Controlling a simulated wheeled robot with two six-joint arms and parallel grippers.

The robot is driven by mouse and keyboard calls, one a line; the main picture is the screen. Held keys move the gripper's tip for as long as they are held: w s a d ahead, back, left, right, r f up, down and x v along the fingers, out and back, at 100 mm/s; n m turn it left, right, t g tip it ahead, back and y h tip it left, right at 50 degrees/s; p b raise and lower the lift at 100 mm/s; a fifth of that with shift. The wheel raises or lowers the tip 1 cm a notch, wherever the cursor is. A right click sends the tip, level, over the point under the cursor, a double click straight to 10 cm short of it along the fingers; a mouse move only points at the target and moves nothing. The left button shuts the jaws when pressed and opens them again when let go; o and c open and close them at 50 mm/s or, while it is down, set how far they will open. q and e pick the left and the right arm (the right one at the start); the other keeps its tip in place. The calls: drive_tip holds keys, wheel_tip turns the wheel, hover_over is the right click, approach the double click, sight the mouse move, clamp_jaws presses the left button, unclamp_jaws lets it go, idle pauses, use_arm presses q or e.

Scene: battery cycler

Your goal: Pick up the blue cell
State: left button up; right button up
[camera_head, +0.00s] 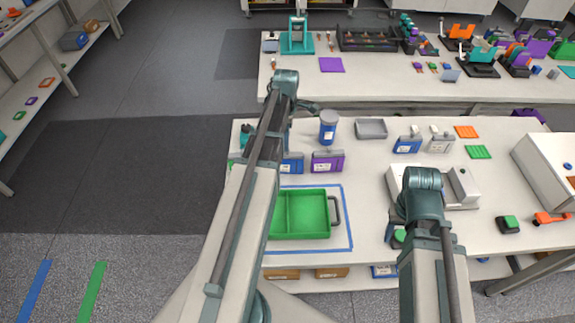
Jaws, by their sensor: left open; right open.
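A blue cell (408,144) with a grey top and white label stands upright at the back of the near table, right of centre. A second blue cell (293,164) stands near the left arm, which partly covers it, beside a purple cell (327,161). My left arm reaches up over the table's left side; its gripper is open and mostly hidden behind the arm. My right arm rises at front right; its gripper is open and mostly hidden behind the arm, near the white device. Neither gripper visibly touches a cell.
A green tray (333,212) lies inside a blue outline at front centre. A blue cylinder (328,126) and a grey tray (371,128) stand behind it. A white device (461,188) sits beside my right arm. Orange (466,131) and green (478,152) mats lie at back right.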

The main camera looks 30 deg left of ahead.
sight(287, 162)
use_arm(q)
wheel_tip(287, 162, down, 8)
drive_tip(key=b, duration=0.7)
use_arm(e)
wheel_tip(287, 162, down, 8)
use_arm(q)
wheel_tip(287, 162, down, 5)
drive_tip(key=b, duration=0.5)
drive_tip(key=shift+d+f, duration=0.15)
use_arm(e)
wheel_tip(287, 162, down, 5)
drive_tip(key=shift+f, duration=0.1)
use_arm(q)
clamp_jaws()
